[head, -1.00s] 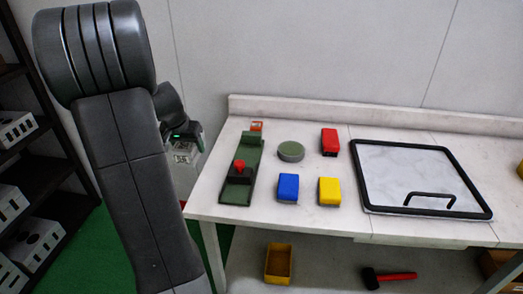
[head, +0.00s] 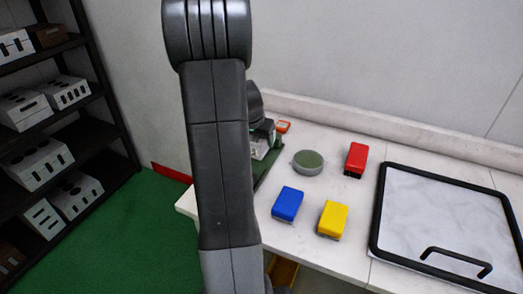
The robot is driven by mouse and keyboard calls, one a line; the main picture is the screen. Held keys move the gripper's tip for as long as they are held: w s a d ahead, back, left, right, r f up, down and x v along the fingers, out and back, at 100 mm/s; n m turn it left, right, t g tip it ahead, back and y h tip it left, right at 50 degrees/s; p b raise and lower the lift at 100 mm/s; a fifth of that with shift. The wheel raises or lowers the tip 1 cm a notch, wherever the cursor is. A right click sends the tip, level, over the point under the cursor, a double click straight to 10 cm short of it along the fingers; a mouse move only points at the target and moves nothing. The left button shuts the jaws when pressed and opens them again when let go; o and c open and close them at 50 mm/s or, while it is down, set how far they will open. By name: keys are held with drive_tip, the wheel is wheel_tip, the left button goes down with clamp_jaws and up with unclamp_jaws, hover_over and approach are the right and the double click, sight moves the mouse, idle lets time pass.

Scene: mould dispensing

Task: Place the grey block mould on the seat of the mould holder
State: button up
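The grey block mould (head: 260,150) is a pale grey block under my gripper (head: 262,138), partly hidden behind my arm. My gripper appears shut on it, though the fingertips are too small to make out. The mould holder (head: 268,169) is a long dark green base on the left end of the table. Only a strip of its right side shows past my arm. Its seat and red-knobbed clamp are hidden now. The mould appears over or in front of the holder's far part; I cannot tell its height or whether it touches.
Right of the holder are a round green-topped piece (head: 308,162) and blue (head: 287,203), yellow (head: 332,219) and red (head: 355,159) blocks. A black-framed panel (head: 378,215) lies farther right. An orange item (head: 283,126) is at the back. Shelving (head: 105,100) with white-grey boxes stands left.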

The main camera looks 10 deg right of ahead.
drive_tip(key=shift+f, duration=2.1)
drive_tip(key=shift+f+b, duration=0.25)
drive_tip(key=shift+b, duration=0.05)
drive_tip(key=o, duration=1.5)
drive_tip(key=shift+o, duration=0.2)
drive_tip(key=shift+r, duration=0.1)
drive_tip(key=shift+s+r+p, duration=0.1)
drive_tip(key=shift+r+p, duration=0.2)
drive_tip(key=shift+r, duration=0.1)
drive_tip(key=v, duration=1.1)
drive_tip(key=shift+s+a+r, duration=0.15)
